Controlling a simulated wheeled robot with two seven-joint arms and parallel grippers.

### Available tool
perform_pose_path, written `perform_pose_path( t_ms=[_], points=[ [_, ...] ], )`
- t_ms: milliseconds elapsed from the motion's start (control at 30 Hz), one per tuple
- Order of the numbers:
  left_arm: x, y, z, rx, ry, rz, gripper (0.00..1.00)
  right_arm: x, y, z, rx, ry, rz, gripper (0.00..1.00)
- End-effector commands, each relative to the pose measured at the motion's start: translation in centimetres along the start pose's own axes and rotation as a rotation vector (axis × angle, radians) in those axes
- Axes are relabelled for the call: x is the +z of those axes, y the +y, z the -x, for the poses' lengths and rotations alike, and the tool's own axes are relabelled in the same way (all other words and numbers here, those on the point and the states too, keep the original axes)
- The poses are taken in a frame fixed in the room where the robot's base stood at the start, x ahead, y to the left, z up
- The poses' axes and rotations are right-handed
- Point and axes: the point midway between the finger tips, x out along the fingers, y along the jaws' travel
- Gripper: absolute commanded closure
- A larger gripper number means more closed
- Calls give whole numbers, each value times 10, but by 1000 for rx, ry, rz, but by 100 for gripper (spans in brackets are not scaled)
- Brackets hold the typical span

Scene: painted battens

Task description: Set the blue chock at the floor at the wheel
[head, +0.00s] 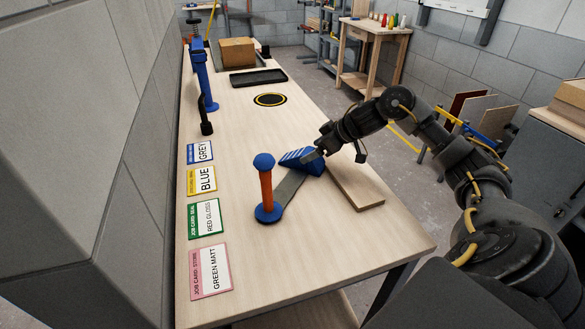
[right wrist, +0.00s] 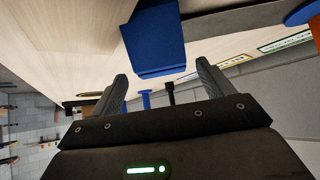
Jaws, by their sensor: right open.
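The blue chock (head: 298,158) is a ribbed wedge on the workbench, at the far end of a dark grey strip (head: 290,186). My right gripper (head: 333,152) is open just to its right, with one finger close to the chock's edge; I cannot tell whether it touches. In the right wrist view the chock (right wrist: 155,42) shows beyond the open fingertips (right wrist: 163,78), with nothing between them. No wheel is visible. Grey floor (head: 305,72) shows beyond and right of the bench. My left gripper is not in view.
An orange post with blue knob and base (head: 266,190) stands at the strip's near end. A wooden board (head: 356,190) lies right of the chock. Several job cards (head: 204,218) line the left edge. A blue clamp (head: 205,80) and black tray (head: 258,77) are farther back.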

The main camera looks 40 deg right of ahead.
Motion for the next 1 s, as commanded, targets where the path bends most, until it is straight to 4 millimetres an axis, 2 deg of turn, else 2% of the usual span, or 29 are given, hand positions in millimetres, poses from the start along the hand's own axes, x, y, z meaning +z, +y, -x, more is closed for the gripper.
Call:
perform_pose_path(
  t_ms=[233, 533, 1000],
  points=[
    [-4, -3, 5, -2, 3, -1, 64, -3, -3, -34, -2, 1, -2, 20],
    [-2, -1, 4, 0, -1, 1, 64, -3, -3, -40, 0, 0, 0, 20],
    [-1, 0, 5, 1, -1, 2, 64, -3, -2, -39, 0, 0, 0, 80]
  ],
)
